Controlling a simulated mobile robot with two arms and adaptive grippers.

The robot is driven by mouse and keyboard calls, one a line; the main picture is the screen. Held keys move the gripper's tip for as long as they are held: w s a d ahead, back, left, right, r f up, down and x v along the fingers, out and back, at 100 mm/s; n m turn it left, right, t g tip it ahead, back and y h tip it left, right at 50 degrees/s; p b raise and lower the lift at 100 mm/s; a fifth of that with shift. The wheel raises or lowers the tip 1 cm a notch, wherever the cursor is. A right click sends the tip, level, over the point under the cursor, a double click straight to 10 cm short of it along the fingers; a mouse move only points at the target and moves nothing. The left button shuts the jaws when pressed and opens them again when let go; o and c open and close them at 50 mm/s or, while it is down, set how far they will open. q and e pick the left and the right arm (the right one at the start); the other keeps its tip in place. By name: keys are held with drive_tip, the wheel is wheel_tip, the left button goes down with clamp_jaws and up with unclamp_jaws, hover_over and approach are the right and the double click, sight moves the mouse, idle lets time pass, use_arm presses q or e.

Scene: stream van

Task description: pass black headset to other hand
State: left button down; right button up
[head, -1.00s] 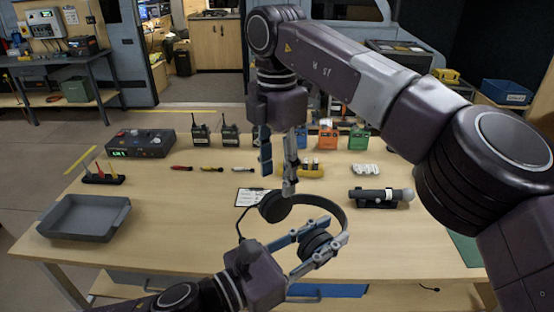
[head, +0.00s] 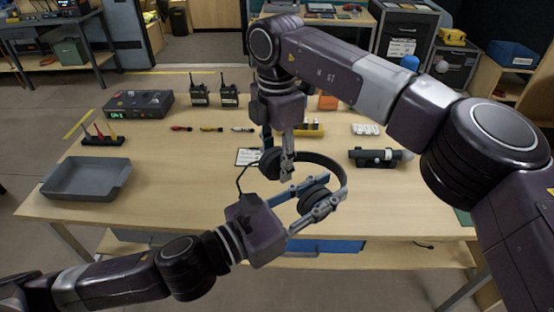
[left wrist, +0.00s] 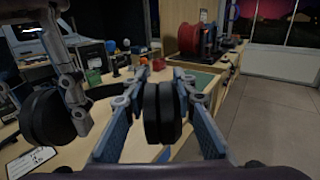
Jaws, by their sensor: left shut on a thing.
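The black headset (head: 325,161) is held up above the front of the table. My left gripper (head: 318,197) is shut on its lower right ear cup, which sits between the two fingers in the left wrist view (left wrist: 162,112). My right gripper (head: 278,165) points down at the other ear cup (head: 269,164), its fingers apart. That ear cup overlaps the fingers, and one finger passes in front of it. In the left wrist view a right gripper finger (left wrist: 73,90) is beside that cup (left wrist: 46,118); the far finger is mostly hidden.
The wooden table (head: 190,190) has a grey tray (head: 88,180) at left. A control box (head: 138,104), radios (head: 199,94) and small coloured items line the back. A dark flashlight-like device (head: 375,157) lies at right. The table's left middle is clear.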

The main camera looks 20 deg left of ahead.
clamp_jaws()
use_arm(q)
drive_tip(key=c, duration=1.5)
unclamp_jaws()
